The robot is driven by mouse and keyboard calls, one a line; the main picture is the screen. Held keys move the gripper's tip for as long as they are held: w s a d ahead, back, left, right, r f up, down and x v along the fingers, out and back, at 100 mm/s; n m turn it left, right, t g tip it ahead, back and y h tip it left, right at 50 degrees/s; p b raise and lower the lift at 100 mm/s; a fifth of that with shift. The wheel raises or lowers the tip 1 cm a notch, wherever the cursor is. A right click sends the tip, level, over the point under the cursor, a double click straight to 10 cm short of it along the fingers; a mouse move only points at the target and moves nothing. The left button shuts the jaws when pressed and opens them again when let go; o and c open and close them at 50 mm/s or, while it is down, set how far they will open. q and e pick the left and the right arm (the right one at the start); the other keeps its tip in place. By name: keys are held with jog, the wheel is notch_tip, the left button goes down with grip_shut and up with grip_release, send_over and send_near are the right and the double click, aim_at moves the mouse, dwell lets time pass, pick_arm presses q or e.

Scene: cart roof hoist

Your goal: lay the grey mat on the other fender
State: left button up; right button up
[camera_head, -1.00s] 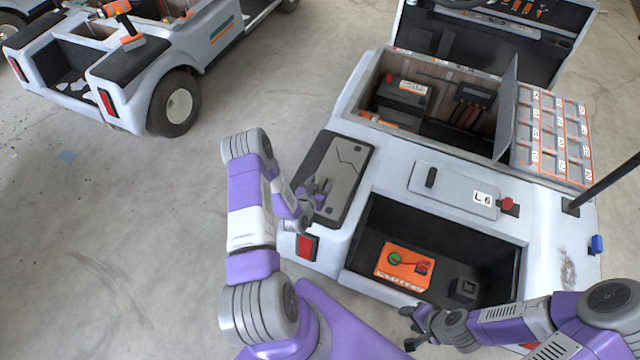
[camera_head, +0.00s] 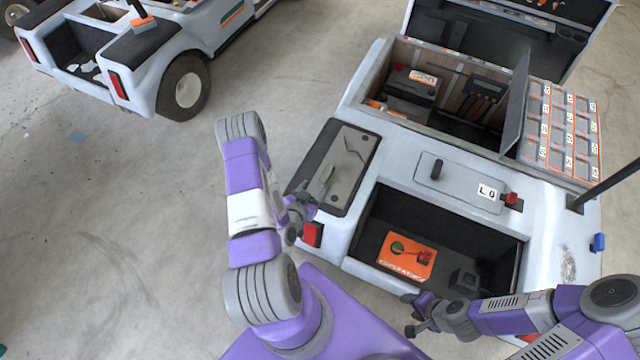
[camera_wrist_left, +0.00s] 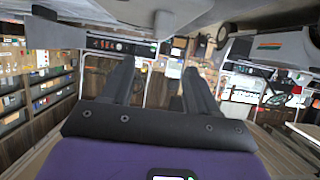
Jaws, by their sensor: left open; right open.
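The grey mat (camera_head: 357,163) lies flat on the black pad of the cart's left fender (camera_head: 322,132). A dark jagged line runs across its surface. My left gripper (camera_head: 322,190) is open at the mat's near left part, above the red tail light; I cannot tell whether it touches the mat. In the left wrist view its two dark fingers (camera_wrist_left: 160,85) stand apart with nothing between them. My right gripper (camera_head: 412,313) is open and empty at the near edge of the cart's rear well. The cart's right side carries a grey and orange numbered tray (camera_head: 563,135).
The rear well (camera_head: 375,225) holds an orange box (camera_head: 406,256). An open bay with a raised grey lid (camera_head: 517,100) lies behind the white deck, which bears a panel marked L6 (camera_head: 458,180). A dark post (camera_head: 610,185) rises at right. A second cart (camera_head: 150,65) stands at upper left; floor between is clear.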

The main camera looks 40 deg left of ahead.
pick_arm(q)
jog(key=shift+s+d, duration=0.1)
jog(key=shift+s, duration=0.1)
jog(key=d, duration=0.2)
jog(key=w+d+f+g+h, duration=0.1)
jog(key=d, duration=0.1)
jog(key=d+f+g+h, duration=0.1)
jog(key=d, duration=0.1)
jog(key=shift+w, duration=0.2)
jog(key=s+d+g+h, duration=0.2)
jog(key=s+d+g, duration=0.3)
jog(key=d, duration=0.4)
jog(key=s+d+g+h, duration=0.3)
jog(key=s+d+g, duration=0.2)
jog(key=d, duration=0.4)
jog(key=shift+s+d+r+g, duration=0.15)
jog(key=shift+s+d+g, duration=0.1)
jog(key=shift+d+g, duration=0.15)
jog(key=shift+c, duration=0.2)
pick_arm(e)
jog(key=shift+c, duration=0.3)
